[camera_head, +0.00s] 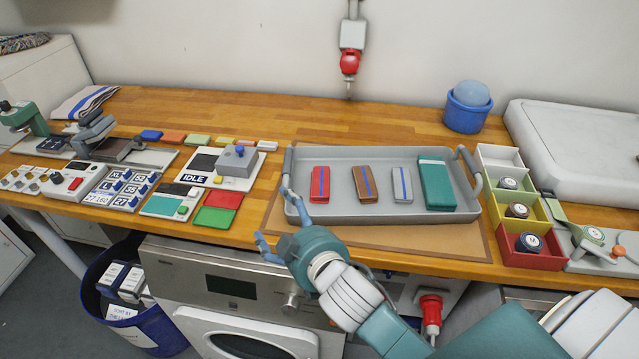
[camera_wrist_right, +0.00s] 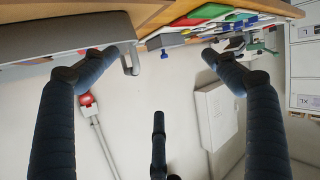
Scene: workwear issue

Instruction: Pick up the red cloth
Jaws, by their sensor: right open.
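The red cloth (camera_head: 320,186) is folded into a small block with a blue stripe. It lies at the left end of the grey tray (camera_head: 345,156) in the head view. My right gripper (camera_head: 272,214) is open and empty at the tray's front left corner, left of and nearer than the cloth, its fingers pointing left. In the right wrist view the gripper's fingers (camera_wrist_right: 161,56) are spread with nothing between them. My left gripper is not in view.
A brown cloth (camera_head: 366,185), a grey cloth (camera_head: 402,185) and a larger green cloth (camera_head: 436,186) share the tray. The tray's left handle (camera_head: 286,163) stands close to the gripper. Red and green pads (camera_head: 218,207) lie left on the wooden bench. Coloured bins (camera_head: 531,249) stand right.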

